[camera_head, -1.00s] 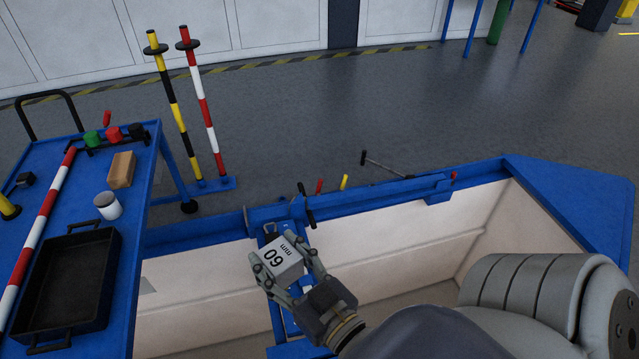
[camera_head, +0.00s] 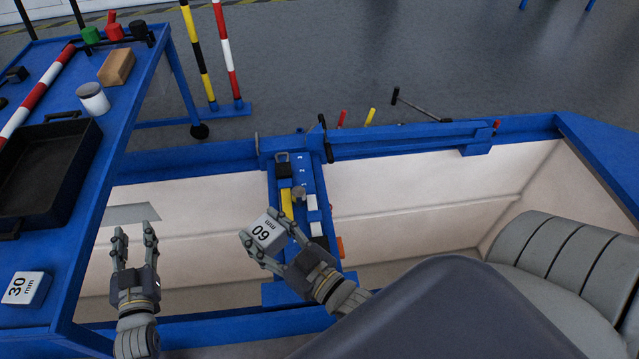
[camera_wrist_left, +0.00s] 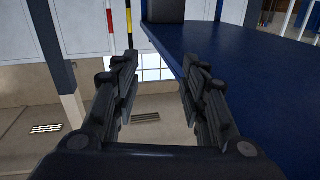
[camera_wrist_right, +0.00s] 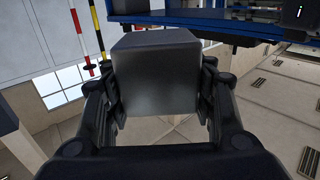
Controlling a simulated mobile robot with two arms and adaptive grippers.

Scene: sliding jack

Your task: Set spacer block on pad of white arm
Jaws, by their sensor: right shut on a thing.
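The spacer block (camera_head: 266,232) is a grey-white cube marked 60 mm, its print upside down in the head view. My right gripper (camera_head: 262,237) is shut on it and holds it in the air left of the sliding jack. The right wrist view shows the block (camera_wrist_right: 157,75) between the fingers. The blue jack (camera_head: 306,172) spans the pit and carries a yellow arm (camera_head: 286,203) and white parts (camera_head: 312,202) that look like the white arm. A small grey piece (camera_head: 299,194) lies between them; I cannot tell if it is the pad. My left gripper (camera_head: 134,232) is open and empty over the pit.
The blue table (camera_head: 118,123) at left holds a black tray (camera_head: 45,170), a 30 mm block (camera_head: 27,288), a white jar (camera_head: 92,98) and a wooden block (camera_head: 117,67). Blue rails (camera_head: 200,157) edge the pit. A crossbar with handles crosses the jack's far end.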

